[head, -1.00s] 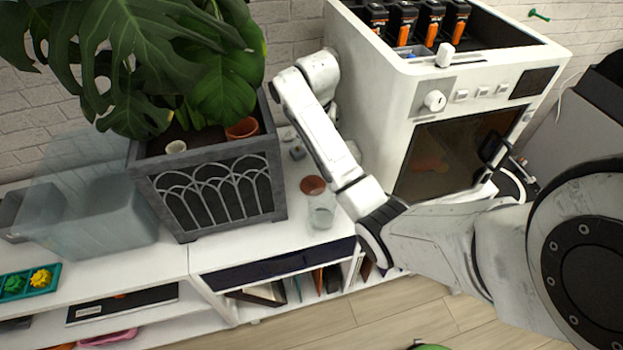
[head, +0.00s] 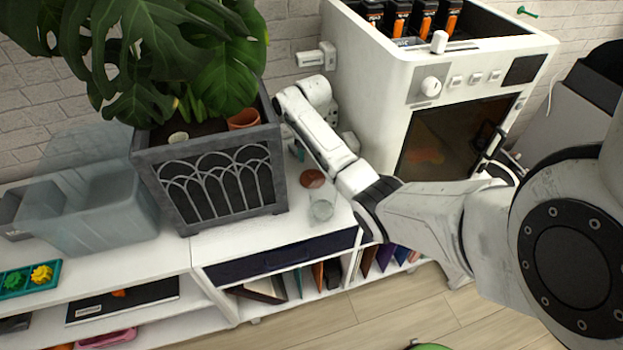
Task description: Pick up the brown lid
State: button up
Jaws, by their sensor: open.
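The brown lid (head: 312,178) is a small round disc on the white shelf top, right of the planter. A clear glass jar (head: 321,208) stands just in front of it; I cannot tell whether the two touch. My arm reaches in from the right, and its forearm passes close to the right of the lid and jar. The wrist is bent up behind them, between the planter and the white machine. My gripper's fingers do not show; they seem hidden behind my wrist and forearm. The lid itself is uncovered in this view.
A grey planter (head: 267,172) with a large leafy plant stands left of the lid. A white machine (head: 455,50) with a dark door stands to the right. Clear bins (head: 110,205) are at the far left. Small grey items (head: 297,150) sit behind the lid.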

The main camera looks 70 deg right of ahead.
aim_at(312, 172)
jog(key=shift+f, duration=3.45)
jog(key=shift+c, duration=0.3)
grip_shut()
jog(key=shift+r, duration=0.1)
